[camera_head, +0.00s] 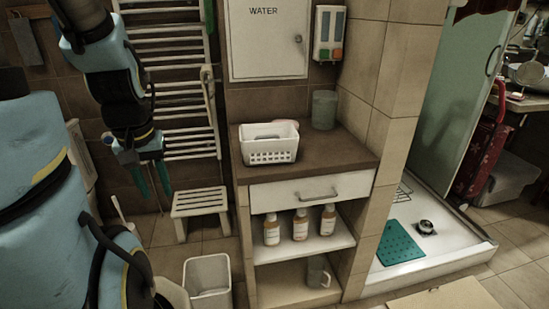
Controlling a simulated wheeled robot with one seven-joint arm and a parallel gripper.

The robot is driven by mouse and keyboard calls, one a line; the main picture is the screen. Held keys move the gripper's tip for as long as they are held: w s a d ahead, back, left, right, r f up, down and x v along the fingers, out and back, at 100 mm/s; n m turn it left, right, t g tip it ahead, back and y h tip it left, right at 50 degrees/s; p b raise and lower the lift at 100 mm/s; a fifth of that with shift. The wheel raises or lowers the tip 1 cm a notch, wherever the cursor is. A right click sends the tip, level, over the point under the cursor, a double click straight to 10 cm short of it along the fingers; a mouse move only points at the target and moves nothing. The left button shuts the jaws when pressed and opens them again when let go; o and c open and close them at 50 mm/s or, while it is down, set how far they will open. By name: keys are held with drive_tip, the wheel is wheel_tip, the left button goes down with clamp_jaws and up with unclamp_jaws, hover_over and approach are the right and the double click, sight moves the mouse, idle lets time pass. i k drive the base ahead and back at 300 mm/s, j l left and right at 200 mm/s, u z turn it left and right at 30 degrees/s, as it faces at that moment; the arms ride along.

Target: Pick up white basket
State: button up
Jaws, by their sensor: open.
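A white basket (268,143) with rows of slots in its front wall stands upright on the brown top of a cabinet (345,160). Something pale and reddish shows at its rim; I cannot tell what it is. My gripper (153,186) hangs at the left with its two green fingers pointing down and spread apart. It is open and empty. It is well to the left of the basket and apart from it, in front of a white towel rack (180,85).
A grey-green cup (324,110) stands behind the basket at the right. Bottles (300,224) and a mug (319,272) fill the shelves below. A white stool (201,205) and a bin (207,282) stand left of the cabinet. A tiled wall column (395,75) bounds the cabinet's right.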

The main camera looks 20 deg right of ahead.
sight(283, 150)
drive_tip(key=k+u, duration=0.15)
drive_tip(key=u, duration=1.35)
drive_tip(key=k+l+u, duration=0.15)
drive_tip(key=u, duration=0.3)
drive_tip(key=k+l+u, duration=0.2)
drive_tip(key=u, duration=0.25)
drive_tip(key=k+l+u, duration=0.1)
drive_tip(key=k+u, duration=0.15)
drive_tip(key=u, duration=0.2)
drive_tip(key=k+l, duration=0.1)
drive_tip(key=k, duration=0.9)
drive_tip(key=k+l, duration=0.15)
drive_tip(key=k, duration=0.85)
